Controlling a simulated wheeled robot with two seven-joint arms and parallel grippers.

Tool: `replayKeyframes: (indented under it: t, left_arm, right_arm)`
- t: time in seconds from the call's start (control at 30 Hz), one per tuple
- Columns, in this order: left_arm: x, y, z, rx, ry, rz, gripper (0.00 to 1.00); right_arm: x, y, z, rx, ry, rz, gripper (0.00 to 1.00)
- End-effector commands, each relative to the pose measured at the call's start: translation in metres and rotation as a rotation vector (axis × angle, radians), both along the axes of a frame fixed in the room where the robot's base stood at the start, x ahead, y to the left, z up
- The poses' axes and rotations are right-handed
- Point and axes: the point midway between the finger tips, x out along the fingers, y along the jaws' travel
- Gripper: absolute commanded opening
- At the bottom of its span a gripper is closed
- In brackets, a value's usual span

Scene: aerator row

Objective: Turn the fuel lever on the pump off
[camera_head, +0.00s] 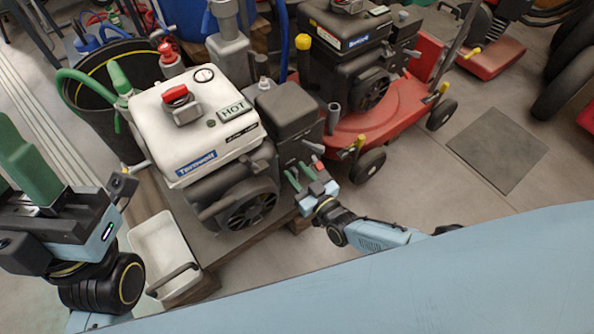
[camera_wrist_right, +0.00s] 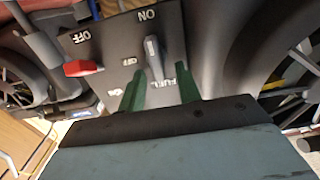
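The white-topped engine-driven pump (camera_head: 195,130) stands left of centre in the head view. The fingers are apart, with gaps visible either side of the lever; contact is not clear. In the head view my right gripper (camera_head: 300,178) is at the pump's right side. My left gripper (camera_head: 20,170) is at the left edge, away from the pump; its finger gap is unclear.
A red lever (camera_wrist_right: 83,68) sits left of the fuel lever on the panel. A red machine (camera_head: 395,120) stands close on the pump's right. A white tray (camera_head: 160,245) lies in front, and a black bin (camera_head: 90,85) stands behind left.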

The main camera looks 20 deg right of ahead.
Motion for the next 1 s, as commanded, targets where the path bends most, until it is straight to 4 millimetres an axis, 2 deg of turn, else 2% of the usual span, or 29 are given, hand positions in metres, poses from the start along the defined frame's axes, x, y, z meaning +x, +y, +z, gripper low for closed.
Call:
replayKeyframes:
  t: [0.17,0.4,0.77,1.0]
  left_arm:
    - [0.0003,-0.0002,-0.0002,0.000,0.001,-0.001,0.36]
    - [0.0013,-0.0006,-0.0010,0.001,0.005,-0.001,0.36]
    - [0.0017,-0.0007,-0.0010,0.002,0.006,-0.001,0.36]
    - [0.0028,-0.0009,-0.0006,0.003,0.012,0.000,0.36]
  right_arm:
    - [0.0000,0.0002,0.0001,0.000,0.000,0.000,0.32]
    - [-0.0001,0.0002,0.0000,0.000,0.001,0.000,0.01]
    - [-0.0009,0.0004,-0.0015,-0.017,-0.001,0.001,0.00]
    - [-0.0018,0.0023,-0.0023,-0.113,-0.032,0.000,0.00]
